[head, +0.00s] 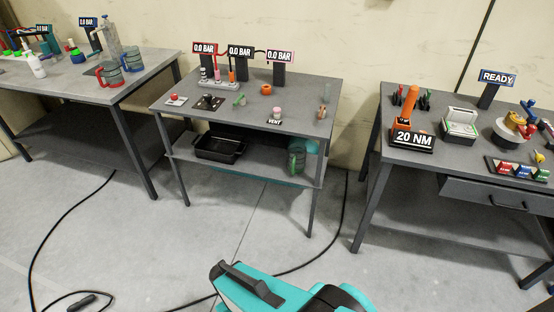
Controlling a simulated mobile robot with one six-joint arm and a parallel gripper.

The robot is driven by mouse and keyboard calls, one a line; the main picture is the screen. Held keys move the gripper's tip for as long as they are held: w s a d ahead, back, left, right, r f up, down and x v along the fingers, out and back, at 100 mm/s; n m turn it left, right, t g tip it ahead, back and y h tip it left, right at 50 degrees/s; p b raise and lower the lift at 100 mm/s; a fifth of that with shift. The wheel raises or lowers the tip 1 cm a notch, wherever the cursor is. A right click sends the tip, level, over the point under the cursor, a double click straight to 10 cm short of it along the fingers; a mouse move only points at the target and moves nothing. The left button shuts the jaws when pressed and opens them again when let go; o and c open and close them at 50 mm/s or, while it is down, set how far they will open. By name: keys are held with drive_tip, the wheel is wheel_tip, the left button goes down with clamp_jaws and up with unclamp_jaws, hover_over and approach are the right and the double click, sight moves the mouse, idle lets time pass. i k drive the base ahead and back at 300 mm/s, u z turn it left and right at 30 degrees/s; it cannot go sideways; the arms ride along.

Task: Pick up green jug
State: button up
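A grey jug with a green handle (296,160) stands on the lower shelf of the middle table, near its right front corner. It is partly shaded by the tabletop above, and a teal round object is close behind it. Two similar jugs stand on the left table: one with a red handle (110,74) and one with a blue handle (132,60). Teal and black parts at the bottom of the view look like my own body. No gripper fingers show in the view.
A black open bin (219,148) sits on the same lower shelf, to the left. The middle tabletop (240,117) above holds gauges and small fittings. The right table (450,160) carries tools and a drawer. Black cables (300,263) lie on the floor, otherwise mostly open.

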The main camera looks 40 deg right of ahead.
sight(297, 151)
drive_tip(key=u, duration=0.4)
drive_tip(key=i, duration=1)
